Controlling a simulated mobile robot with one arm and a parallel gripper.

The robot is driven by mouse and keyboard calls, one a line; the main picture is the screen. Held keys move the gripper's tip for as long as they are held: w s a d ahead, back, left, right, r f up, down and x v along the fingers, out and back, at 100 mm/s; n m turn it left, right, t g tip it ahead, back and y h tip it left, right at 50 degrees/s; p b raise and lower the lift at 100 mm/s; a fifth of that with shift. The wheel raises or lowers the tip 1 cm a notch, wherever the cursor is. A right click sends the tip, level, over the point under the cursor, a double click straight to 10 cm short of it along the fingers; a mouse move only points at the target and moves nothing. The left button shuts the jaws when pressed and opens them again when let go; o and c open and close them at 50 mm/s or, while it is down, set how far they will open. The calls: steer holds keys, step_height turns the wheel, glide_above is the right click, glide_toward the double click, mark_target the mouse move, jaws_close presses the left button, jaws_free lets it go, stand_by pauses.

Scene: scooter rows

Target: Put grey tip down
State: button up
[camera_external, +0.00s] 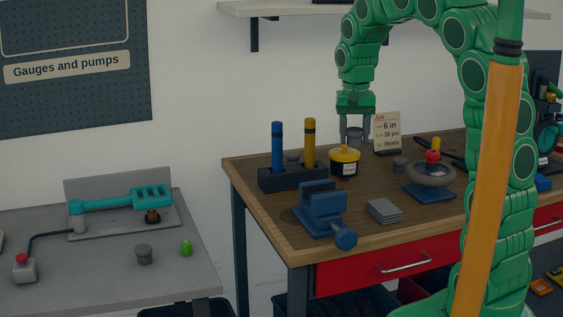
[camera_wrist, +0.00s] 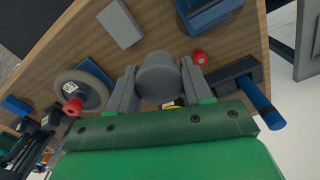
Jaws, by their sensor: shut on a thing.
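My gripper (camera_external: 355,128) is above the wooden bench, pointing down. It is shut on a grey tip (camera_external: 355,135), a short round grey piece held between the two fingers. In the wrist view the grey tip (camera_wrist: 158,76) sits between the fingertips and hides part of what lies below. In the external view it is held near the black pot with a yellow lid (camera_external: 344,161) and the small card (camera_external: 387,131). Whether it touches anything below is not clear.
A dark holder (camera_external: 292,178) with blue and yellow handles stands at the bench's left. A blue vise (camera_external: 322,210), grey plates (camera_external: 384,210) and a wheel on a blue stand (camera_external: 431,174) are nearby. A small red piece (camera_wrist: 199,57) is near the right fingertip in the wrist view.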

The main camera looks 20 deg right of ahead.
steer(key=w+a+n, duration=0.3)
steer(key=a+n, duration=0.5)
steer(key=a, duration=1.8)
steer(key=s+a+f+n, duration=0.1)
steer(key=s+a+n, duration=0.45)
steer(key=a, duration=0.75)
steer(key=s+a+n, duration=0.3)
steer(key=s+a, duration=0.5)
steer(key=a, duration=0.6)
glide_toward(115, 283)
steer(key=shift+s+d+f, duration=0.5)
steer(key=shift+d+f, duration=0.1)
steer(key=shift+d, duration=0.1)
steer(key=shift+w+a+f, duration=0.2)
steer(key=shift+a+f, duration=0.15)
steer(key=shift+w+a+f, duration=0.3)
steer(key=shift+f, duration=0.15)
